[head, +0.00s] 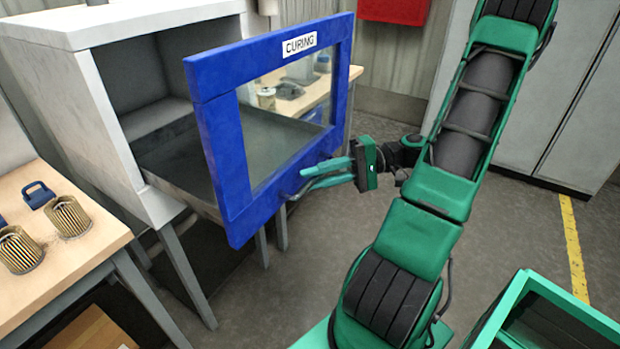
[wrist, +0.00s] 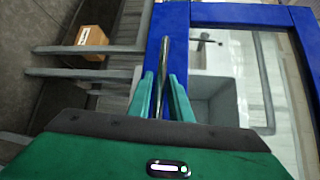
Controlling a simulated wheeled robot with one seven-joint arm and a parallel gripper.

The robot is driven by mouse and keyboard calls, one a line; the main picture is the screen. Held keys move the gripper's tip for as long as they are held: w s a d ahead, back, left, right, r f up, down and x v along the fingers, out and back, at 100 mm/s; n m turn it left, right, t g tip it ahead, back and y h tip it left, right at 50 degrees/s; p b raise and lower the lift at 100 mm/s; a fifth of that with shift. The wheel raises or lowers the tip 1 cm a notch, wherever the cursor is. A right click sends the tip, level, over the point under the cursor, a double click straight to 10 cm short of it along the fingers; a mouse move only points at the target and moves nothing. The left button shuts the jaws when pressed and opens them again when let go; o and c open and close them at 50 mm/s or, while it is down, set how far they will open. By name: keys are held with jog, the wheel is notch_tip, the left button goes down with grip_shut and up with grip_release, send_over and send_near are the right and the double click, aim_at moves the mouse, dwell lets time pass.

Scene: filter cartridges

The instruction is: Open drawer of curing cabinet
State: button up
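The curing cabinet (head: 105,110) is a white box on grey legs at the left. Its drawer stands pulled out, with a blue-framed, glazed front (head: 222,165) labelled CURING and a dark tray (head: 185,160) behind it. In the wrist view, the blue frame (wrist: 205,14) carries a thin upright metal handle (wrist: 164,60). My gripper (head: 298,183) is at the lower right part of the front. In the wrist view its two green fingers (wrist: 161,80) stand apart, one on each side of the handle, with a gap visible. The handle is mostly hidden in the head view.
A wooden bench (head: 70,265) with filter cartridges (head: 68,217) stands at the left. A green crate (head: 545,310) is at the lower right. A cardboard box (head: 90,330) lies beneath the bench. Grey floor is clear behind my arm.

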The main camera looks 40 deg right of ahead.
jog(key=v, duration=1)
jog(key=shift+d, duration=0.2)
jog(key=shift+s, duration=0.1)
jog(key=shift+x, duration=5.45)
jog(key=shift+d, duration=0.1)
